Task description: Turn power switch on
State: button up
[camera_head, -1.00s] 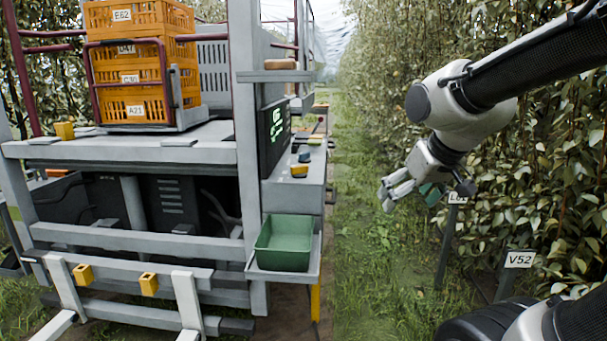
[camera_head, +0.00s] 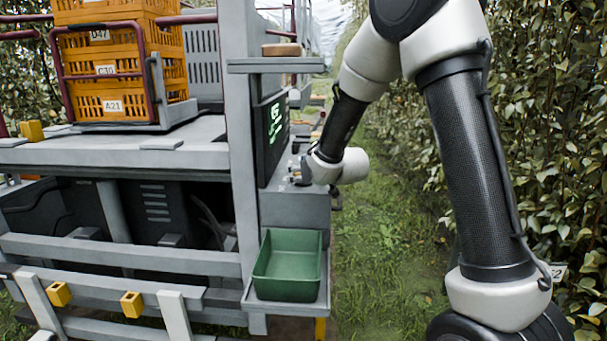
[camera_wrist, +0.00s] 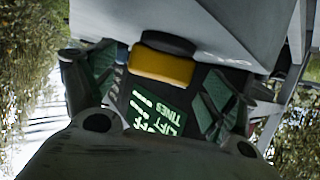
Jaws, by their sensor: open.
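A switch block with a yellow body and a dark rocker-like top (camera_wrist: 163,62) shows in the wrist view, on the grey console. I take it for the power switch; its on or off state cannot be read. My gripper (camera_head: 294,178) is over the console in the head view and hides the switch there. In the wrist view my gripper (camera_wrist: 150,85) is open, its dark green-padded fingers on either side of the block. I cannot tell whether they touch it. Nothing is held.
A dark screen (camera_head: 272,130) with green text stands beside the console (camera_head: 290,208); part of its text reads "LIFT TINES" in the wrist view. A green tray (camera_head: 288,284) sits below. Orange crates (camera_head: 118,65) are stacked at left.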

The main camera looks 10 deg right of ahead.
jog(key=shift+x, duration=1.05)
jog(key=c, duration=1)
jog(key=shift+m+h, duration=0.4)
jog(key=shift+h, duration=0.1)
jog(key=shift+a+m+h, duration=0.1)
jog(key=shift+m+h, duration=0.6)
jog(key=shift+h, duration=0.1)
jog(key=m+h, duration=0.3)
jog(key=h, duration=0.1)
jog(key=m+g+h, duration=0.2)
jog(key=m+h, duration=0.1)
jog(key=m+g+h, duration=0.1)
jog(key=m+h, duration=0.2)
jog(key=shift+g, duration=0.4)
jog(key=shift+r+m, duration=0.1)
jog(key=shift+m, duration=0.4)
